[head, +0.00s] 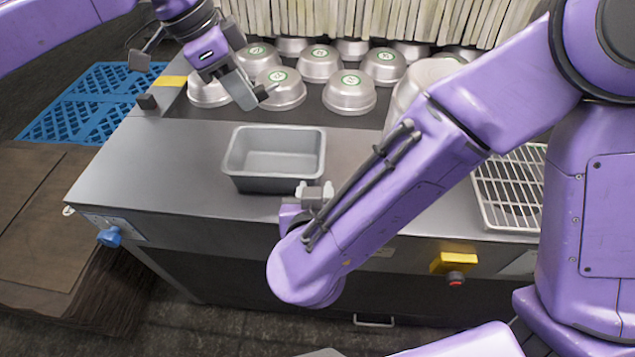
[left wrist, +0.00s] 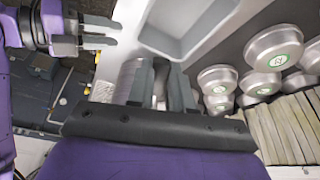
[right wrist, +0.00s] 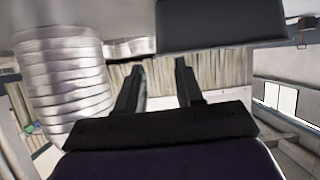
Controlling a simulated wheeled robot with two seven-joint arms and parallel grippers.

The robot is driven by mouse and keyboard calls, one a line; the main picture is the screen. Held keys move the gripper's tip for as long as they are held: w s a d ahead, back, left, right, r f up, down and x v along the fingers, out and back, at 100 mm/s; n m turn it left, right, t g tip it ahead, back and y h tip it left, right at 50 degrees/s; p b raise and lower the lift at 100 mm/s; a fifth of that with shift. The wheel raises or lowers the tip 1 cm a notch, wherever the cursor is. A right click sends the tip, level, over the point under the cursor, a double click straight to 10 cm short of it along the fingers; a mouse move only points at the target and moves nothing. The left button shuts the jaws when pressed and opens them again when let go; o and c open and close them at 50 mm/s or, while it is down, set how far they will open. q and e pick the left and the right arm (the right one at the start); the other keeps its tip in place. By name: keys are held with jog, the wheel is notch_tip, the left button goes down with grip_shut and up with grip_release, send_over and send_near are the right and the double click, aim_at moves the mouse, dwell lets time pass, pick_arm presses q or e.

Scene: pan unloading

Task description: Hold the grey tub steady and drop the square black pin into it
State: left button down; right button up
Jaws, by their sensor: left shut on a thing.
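The grey tub (head: 275,157), an open rectangular box, stands empty on the near part of the metal worktop. It also shows at the top of the left wrist view (left wrist: 185,25). My left gripper (head: 252,92) is above the worktop behind the tub, near the metal bowls. It is shut on a dark piece, apparently the square black pin (left wrist: 160,82), mostly hidden between the fingers. My right gripper (head: 314,194) is at the tub's front right corner. In the right wrist view its fingers (right wrist: 160,80) are apart with nothing between them, below the tub's dark side (right wrist: 220,25).
Several upturned metal bowls (head: 320,63) with green labels fill the back of the worktop. A wire rack (head: 512,185) lies at the right. A small black block (head: 146,101) sits by the worktop's left edge. The worktop left of the tub (head: 160,160) is clear.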

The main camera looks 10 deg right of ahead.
jog(key=shift+t, duration=0.3)
jog(key=x, duration=0.4)
jog(key=r+x, duration=0.1)
jog(key=x, duration=0.7)
jog(key=shift+w+d+r, duration=0.25)
jog(key=shift+d+r, duration=0.1)
grip_shut()
pick_arm(q)
jog(key=w+f, duration=0.2)
jog(key=f, duration=0.6)
jog(key=w+f, duration=0.2)
jog(key=f, duration=0.5)
jog(key=shift+w+d+f, duration=0.15)
jog(key=shift+w+f, duration=0.1)
jog(key=shift+f, duration=0.15)
